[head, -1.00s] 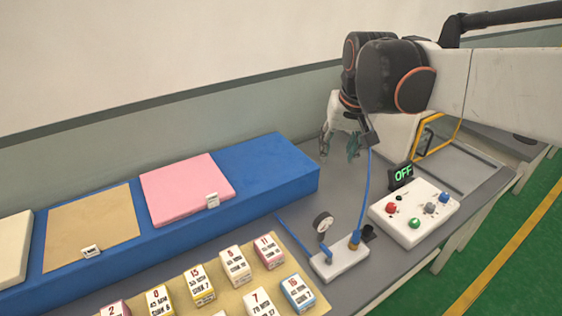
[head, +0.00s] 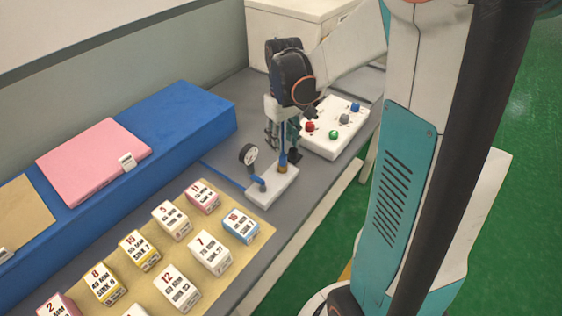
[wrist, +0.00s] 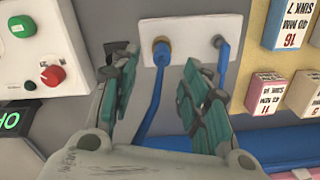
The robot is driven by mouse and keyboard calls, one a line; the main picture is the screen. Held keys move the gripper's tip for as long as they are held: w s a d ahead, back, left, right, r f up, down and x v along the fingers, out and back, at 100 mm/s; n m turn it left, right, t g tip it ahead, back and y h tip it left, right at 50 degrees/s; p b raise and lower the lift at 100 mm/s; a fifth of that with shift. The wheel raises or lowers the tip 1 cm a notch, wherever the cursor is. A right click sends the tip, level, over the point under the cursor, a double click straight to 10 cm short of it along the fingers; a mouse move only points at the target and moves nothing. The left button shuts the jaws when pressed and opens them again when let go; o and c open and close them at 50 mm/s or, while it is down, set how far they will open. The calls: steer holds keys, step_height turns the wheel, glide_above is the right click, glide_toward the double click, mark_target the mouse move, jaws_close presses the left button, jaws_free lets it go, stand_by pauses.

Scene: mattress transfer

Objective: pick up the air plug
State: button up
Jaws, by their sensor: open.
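The air plug (wrist: 161,48) is a brass-coloured fitting with a blue hose, seated in a white block (wrist: 185,30). In the head view my gripper (head: 283,140) points down just above the plug. Nothing is between the fingertips except the view of the hose; contact cannot be told.
A white control box (head: 335,128) with coloured knobs sits behind. Labelled small boxes (head: 211,252) lie in front on a tan board. A blue mattress (head: 190,115) with a pink pad is left.

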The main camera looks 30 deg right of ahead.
mark_target(283, 154)
steer(key=shift+s+a+f+b, duration=0.1)
steer(key=shift+f+b, duration=1.35)
steer(key=shift+f, duration=1.95)
steer(key=shift+c, duration=0.4)
jaws_close()
